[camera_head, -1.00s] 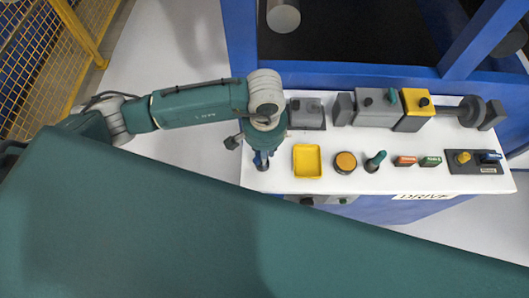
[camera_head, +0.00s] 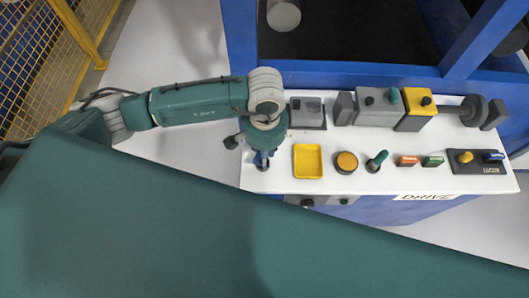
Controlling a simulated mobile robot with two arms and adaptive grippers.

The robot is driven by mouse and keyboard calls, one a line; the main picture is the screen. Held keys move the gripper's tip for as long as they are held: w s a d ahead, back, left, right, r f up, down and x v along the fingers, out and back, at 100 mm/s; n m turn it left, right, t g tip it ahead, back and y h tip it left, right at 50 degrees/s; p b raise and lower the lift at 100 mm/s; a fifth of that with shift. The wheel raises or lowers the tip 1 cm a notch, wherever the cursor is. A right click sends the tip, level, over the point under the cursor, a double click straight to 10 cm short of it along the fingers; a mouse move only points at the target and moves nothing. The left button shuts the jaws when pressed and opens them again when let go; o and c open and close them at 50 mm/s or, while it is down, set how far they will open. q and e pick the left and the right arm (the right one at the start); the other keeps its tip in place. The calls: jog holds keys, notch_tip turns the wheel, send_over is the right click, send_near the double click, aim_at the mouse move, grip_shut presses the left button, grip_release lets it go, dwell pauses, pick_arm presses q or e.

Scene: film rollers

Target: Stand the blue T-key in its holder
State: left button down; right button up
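My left gripper (camera_head: 262,163) points down over the left front end of the white bench top. Small blue parts, likely the blue T-key (camera_head: 260,157), show right at its fingers, partly hidden by the wrist above. A dark round shape sits on the bench just below them; I cannot tell whether it is the holder or part of the gripper. Whether the fingers are closed on the blue piece is too small to tell. My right gripper is not in view.
On the white bench (camera_head: 340,184) stand a yellow tray (camera_head: 308,161), an orange round button (camera_head: 346,162), a green-handled lever (camera_head: 377,161), red (camera_head: 408,161) and green (camera_head: 432,161) labelled blocks and a dark switch panel (camera_head: 477,169). Grey machine housings (camera_head: 377,106) line the back.

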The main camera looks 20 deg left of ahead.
pick_arm(q)
jog(key=c, duration=1)
grip_release()
jog(key=shift+r+p, duration=1.2)
jog(key=shift+r, duration=2.3)
